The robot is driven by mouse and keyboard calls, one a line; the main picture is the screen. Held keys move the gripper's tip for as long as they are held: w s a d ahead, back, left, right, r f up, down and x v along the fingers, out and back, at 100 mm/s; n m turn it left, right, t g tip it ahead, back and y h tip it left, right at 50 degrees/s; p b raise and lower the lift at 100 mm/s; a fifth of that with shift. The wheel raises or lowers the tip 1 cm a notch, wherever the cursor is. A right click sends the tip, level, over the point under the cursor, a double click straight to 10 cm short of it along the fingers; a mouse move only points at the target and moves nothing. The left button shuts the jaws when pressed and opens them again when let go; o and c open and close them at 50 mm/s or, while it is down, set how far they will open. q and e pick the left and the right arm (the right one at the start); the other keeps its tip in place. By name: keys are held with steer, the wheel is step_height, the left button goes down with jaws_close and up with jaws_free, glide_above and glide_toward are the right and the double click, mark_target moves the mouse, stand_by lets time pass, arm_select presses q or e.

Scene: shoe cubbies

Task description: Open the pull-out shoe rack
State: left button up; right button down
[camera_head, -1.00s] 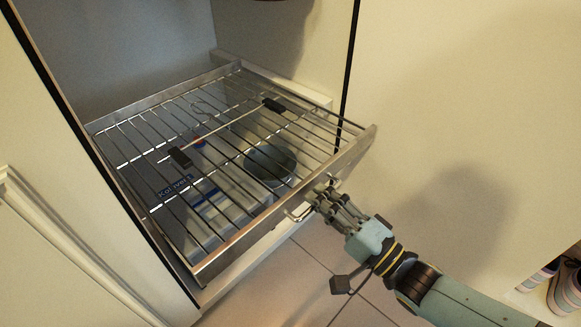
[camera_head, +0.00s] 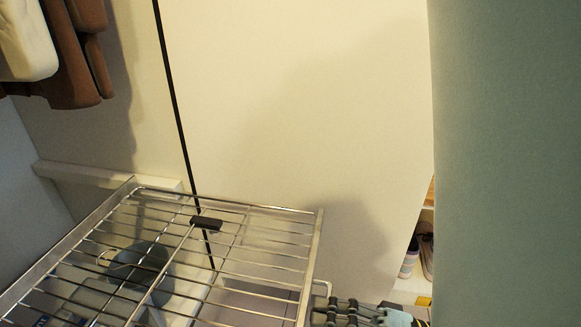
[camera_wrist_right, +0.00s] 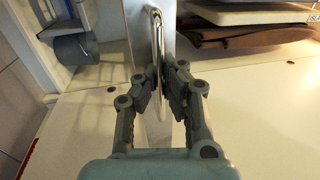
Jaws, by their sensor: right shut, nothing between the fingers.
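The wire shoe rack (camera_head: 255,210) stands well out of its cabinet, past the dark gap beside the opening. Its metal front rail (camera_head: 309,262) carries a small loop handle (camera_head: 325,287), which also shows in the wrist view (camera_wrist_right: 158,30). My right gripper (camera_head: 318,311) is at this handle, low in the head view. In the wrist view the fingertips (camera_wrist_right: 160,76) are close together on either side of the loop's line. The fingers are shut with no visible grip on the handle. My left gripper is out of view.
A grey-blue round item (camera_head: 140,268) lies below the wires. A flat cream panel (camera_head: 300,110) is behind the rack. Brown and cream items (camera_head: 75,60) hang at upper left. Shoes (camera_head: 420,252) sit in a cubby at right.

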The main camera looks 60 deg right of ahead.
steer(key=shift+s+d+f, duration=0.1)
steer(key=shift+s+d, duration=0.05)
steer(key=shift+s, duration=0.25)
steer(key=c, duration=1.7)
jaws_free()
steer(key=v, duration=1.2)
